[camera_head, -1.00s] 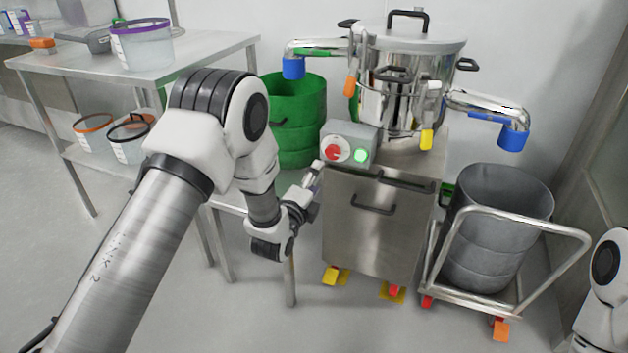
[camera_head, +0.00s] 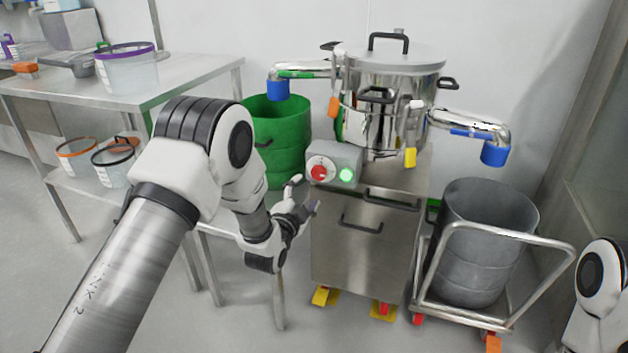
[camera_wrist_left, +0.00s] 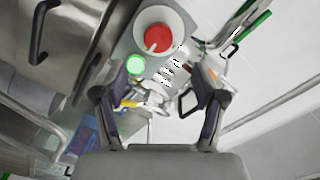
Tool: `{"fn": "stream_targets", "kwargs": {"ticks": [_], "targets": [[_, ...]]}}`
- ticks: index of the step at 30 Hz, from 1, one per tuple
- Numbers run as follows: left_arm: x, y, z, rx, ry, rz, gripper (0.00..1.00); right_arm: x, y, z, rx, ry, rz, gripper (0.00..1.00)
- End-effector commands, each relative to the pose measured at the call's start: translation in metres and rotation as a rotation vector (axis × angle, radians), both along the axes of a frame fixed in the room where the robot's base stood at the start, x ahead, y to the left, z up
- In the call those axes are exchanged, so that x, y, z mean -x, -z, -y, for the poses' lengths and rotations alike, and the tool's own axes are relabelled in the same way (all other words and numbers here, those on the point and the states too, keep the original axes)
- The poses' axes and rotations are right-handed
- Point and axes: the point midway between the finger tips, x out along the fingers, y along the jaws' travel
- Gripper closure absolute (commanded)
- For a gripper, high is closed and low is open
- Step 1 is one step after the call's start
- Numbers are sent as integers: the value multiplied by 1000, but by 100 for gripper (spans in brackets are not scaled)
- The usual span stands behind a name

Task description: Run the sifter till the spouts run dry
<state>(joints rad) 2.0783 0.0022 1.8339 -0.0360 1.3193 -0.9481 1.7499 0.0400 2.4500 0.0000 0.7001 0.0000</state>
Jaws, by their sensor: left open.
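The sifter (camera_head: 375,125) is a steel drum with a lid on a steel cabinet (camera_head: 350,262). Its control box (camera_head: 350,157) carries a red rotary knob (camera_head: 319,173) and a lit green button (camera_head: 346,175). In the left wrist view the red knob (camera_wrist_left: 158,38) and the lit green button (camera_wrist_left: 136,64) are beyond the fingers. My left gripper (camera_head: 303,193) is open and empty, just below and left of the box, apart from it. Two spouts end in blue sleeves, left (camera_head: 278,90) over a green drum (camera_head: 279,138), right (camera_head: 495,154) above a grey drum (camera_head: 487,240). Flow from the spouts cannot be made out.
A steel table (camera_head: 150,80) with a purple-rimmed tub (camera_head: 126,72) stands at left, its lower shelf holding two smaller tubs. The grey drum rides a trolley (camera_head: 560,262) at right. Part of my right arm shows at the right edge; floor in front is clear.

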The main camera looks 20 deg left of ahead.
Motion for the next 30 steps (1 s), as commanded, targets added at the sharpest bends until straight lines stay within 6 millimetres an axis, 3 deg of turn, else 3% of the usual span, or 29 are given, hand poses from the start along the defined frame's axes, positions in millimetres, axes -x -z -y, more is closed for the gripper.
{"fn": "stream_targets", "kwargs": {"ticks": [3,8,17,26,29,30], "targets": [[-16,-2,1,177,0,4,30,0,-4,0,0,0,0,56],[-33,5,2,173,1,3,30,0,0,0,0,0,0,56],[-87,5,4,171,1,3,30,0,14,0,0,0,0,56],[-95,3,4,171,1,0,30,0,14,0,0,0,0,56],[-95,3,4,170,1,1,58,0,14,0,0,0,0,56],[-95,3,4,170,1,1,72,0,14,0,0,0,0,56]]}}
